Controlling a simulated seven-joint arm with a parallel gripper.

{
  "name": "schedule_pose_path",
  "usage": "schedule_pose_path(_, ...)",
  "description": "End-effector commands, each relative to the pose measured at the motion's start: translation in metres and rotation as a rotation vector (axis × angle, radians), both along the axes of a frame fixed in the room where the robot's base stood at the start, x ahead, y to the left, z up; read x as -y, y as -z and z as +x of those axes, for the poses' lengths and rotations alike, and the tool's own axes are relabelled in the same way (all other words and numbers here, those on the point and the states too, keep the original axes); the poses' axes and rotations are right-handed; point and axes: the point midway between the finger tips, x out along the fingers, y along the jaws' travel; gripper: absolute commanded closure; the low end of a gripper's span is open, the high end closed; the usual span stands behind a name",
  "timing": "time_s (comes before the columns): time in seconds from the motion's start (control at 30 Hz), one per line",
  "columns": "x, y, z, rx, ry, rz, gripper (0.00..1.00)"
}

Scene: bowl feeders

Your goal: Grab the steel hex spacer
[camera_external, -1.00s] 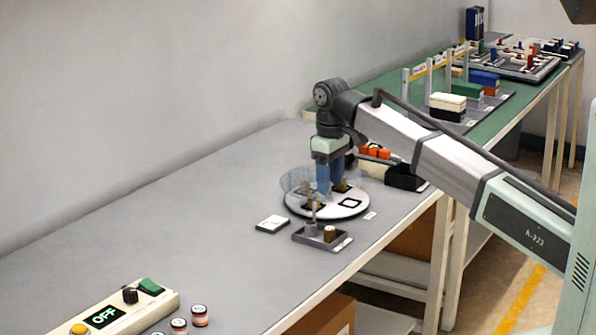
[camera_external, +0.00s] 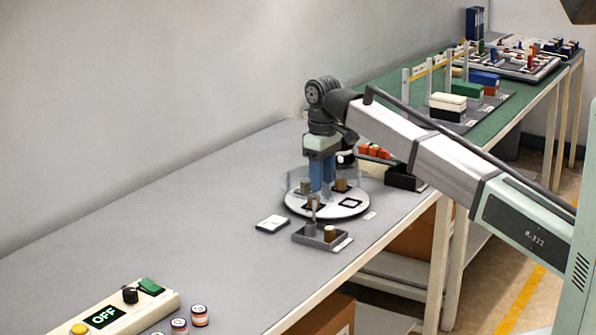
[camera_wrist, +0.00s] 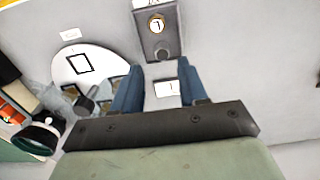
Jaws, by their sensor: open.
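A round white feeder plate (camera_external: 325,208) with a clear rim stands mid-bench, also at left in the wrist view (camera_wrist: 103,57). It has several black-framed squares. Small brownish-grey upright pieces stand on it, one at the left (camera_external: 306,187) and one at the back right (camera_external: 341,185). A grey cylindrical piece (camera_wrist: 86,104) shows left of the fingers in the wrist view. I cannot tell for sure which piece is the steel hex spacer. My gripper (camera_external: 322,192) points down over the plate, open and empty; its blue fingers also show in the wrist view (camera_wrist: 158,78).
A dark grey block (camera_external: 312,236) with an upright post and a brass-coloured piece (camera_external: 330,233) stands in front of the plate. A white tile (camera_external: 272,224) lies left of it. A black bin (camera_external: 404,178) stands at right. The bench's left part is mostly clear.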

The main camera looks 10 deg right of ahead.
Motion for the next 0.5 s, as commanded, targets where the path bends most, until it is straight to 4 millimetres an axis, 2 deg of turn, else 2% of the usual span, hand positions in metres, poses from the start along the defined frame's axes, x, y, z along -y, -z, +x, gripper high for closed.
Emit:
schedule_pose_path(0.03,-0.012,-0.002,0.012,0.000,-0.001,0.000,0.57)
schedule_pose_path(0.13,-0.025,-0.002,0.023,-0.001,-0.001,-0.001,0.57)
schedule_pose_path(0.33,-0.025,0.012,0.022,-0.001,0.000,-0.001,0.57)
schedule_pose_path(0.5,-0.025,0.039,0.022,-0.002,0.000,-0.002,0.57)
